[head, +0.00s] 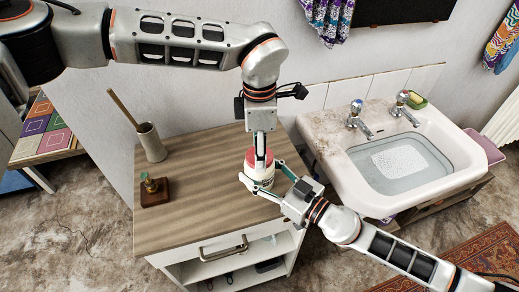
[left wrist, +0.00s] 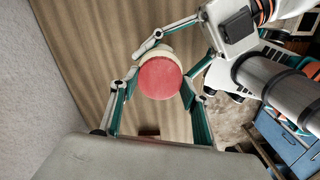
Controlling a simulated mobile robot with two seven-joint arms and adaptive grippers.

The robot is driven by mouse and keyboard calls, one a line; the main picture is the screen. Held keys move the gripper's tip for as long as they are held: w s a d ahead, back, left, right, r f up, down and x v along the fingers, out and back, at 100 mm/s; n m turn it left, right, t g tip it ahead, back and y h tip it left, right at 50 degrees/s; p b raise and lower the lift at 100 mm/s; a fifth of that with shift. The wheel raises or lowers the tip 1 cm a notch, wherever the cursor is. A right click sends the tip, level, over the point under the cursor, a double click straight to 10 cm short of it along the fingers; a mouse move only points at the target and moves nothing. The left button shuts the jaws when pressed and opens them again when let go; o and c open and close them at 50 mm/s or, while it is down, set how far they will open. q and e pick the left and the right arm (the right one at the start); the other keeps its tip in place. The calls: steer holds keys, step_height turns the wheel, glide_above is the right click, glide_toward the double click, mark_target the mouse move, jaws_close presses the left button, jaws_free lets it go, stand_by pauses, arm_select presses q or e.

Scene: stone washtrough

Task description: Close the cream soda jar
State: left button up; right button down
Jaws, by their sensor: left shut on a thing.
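The cream soda jar (head: 259,183) is a squat cream-white jar standing on the wooden cabinet top. Its red lid (head: 251,156) is over its mouth; it also shows as a red disc in the left wrist view (left wrist: 160,78). I cannot tell whether the lid is fully seated. My left gripper (head: 260,160) points down from above with its fingers shut on the lid's sides. My right gripper (head: 264,181) reaches in from the lower right, its fingers on both sides of the jar's body. The fingers partly hide the jar.
The wooden cabinet top (head: 205,205) has free room left of the jar. A beige cup with a wooden stick (head: 150,142) and a small brown stand (head: 154,191) stand there. A white sink (head: 410,165) with two taps is at the right. A wall runs behind.

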arm_select(q)
steer(key=shift+m, duration=0.4)
steer(key=o, duration=1.2)
steer(key=shift+o, duration=0.2)
steer(key=shift+r, duration=0.1)
steer(key=shift+r, duration=2.15)
steer(key=shift+c, duration=0.5)
steer(key=n, duration=0.2)
steer(key=r+n, duration=0.1)
steer(key=n, duration=0.3)
steer(key=shift+r+n, duration=0.3)
steer(key=shift+r, duration=0.1)
steer(key=n, duration=0.2)
steer(key=r+n, duration=0.1)
steer(key=n, duration=0.3)
steer(key=shift+r, duration=0.35)
